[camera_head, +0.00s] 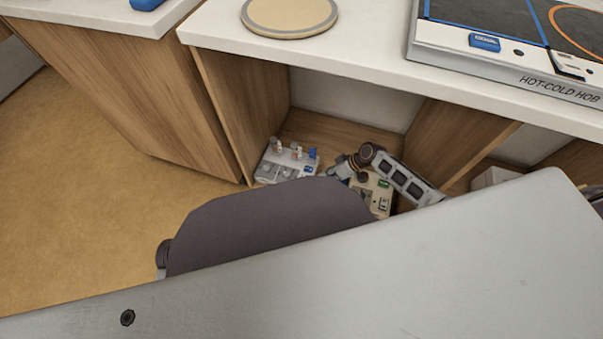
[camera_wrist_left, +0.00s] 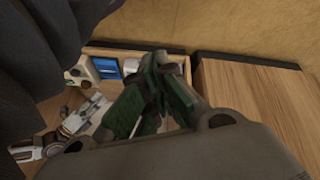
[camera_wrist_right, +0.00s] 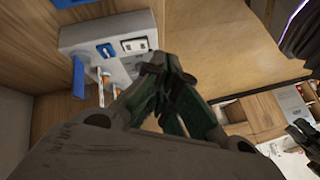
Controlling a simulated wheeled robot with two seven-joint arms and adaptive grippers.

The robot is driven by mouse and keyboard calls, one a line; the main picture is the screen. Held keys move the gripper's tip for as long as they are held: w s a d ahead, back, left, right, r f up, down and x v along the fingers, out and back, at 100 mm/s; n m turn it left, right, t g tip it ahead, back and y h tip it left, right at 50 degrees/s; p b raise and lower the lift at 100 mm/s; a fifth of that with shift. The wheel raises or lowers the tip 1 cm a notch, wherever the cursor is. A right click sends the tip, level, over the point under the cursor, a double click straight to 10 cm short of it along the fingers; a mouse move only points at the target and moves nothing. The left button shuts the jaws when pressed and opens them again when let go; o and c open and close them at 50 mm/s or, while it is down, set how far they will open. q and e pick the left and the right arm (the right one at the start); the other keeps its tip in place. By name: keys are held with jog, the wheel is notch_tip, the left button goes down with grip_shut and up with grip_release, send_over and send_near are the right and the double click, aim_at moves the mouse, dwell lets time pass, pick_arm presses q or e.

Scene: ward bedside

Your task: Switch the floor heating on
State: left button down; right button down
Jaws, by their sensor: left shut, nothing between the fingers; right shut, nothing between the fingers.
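A grey unit (camera_head: 287,166) with several small valves and a blue lever (camera_head: 313,153) stands on the floor of the open cabinet bay in the head view. In the right wrist view the unit (camera_wrist_right: 85,38) shows a blue tag, a white switch plate (camera_wrist_right: 135,45) and the blue lever. My right gripper (camera_head: 338,168) is shut and empty, just right of this unit; its fingertips (camera_wrist_right: 160,68) show close by the unit's edge, contact unclear. A beige box (camera_head: 372,192) with a green part stands to the right, partly hidden. My left gripper (camera_wrist_left: 165,65) is shut and empty; it is hidden in the head view.
Wooden cabinet walls (camera_head: 222,115) close in the bay on both sides, under a white countertop (camera_head: 350,65). A round board (camera_head: 289,15) and a hot-cold hob (camera_head: 500,72) sit on top. My own grey body parts hide the lower picture. Open floor lies left.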

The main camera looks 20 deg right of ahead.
aim_at(305, 183)
pick_arm(q)
jog(key=shift+w+d+r+t, duration=0.1)
jog(key=shift+w+r+t, duration=0.15)
jog(key=shift+w, duration=0.25)
jog(key=shift+w+d+r+t, duration=0.1)
jog(key=shift+w+r+t, duration=0.1)
jog(key=shift+w, duration=0.3)
pick_arm(e)
jog(key=shift+w+a+r+n+t+y, duration=0.15)
jog(key=shift+w+r+n+t, duration=0.1)
jog(key=shift+w+n, duration=0.35)
jog(key=shift+w+a+r+n+t+y, duration=0.1)
jog(key=shift+w+r+n+t, duration=0.15)
jog(key=shift+w+n, duration=0.35)
jog(key=shift+w+a+r+n+t+y, duration=0.25)
jog(key=shift+w+n, duration=0.2)
jog(key=shift+n, duration=0.25)
jog(key=shift+d, duration=0.1)
pick_arm(q)
jog(key=shift+f, duration=0.15)
pick_arm(e)
jog(key=shift+f, duration=0.15)
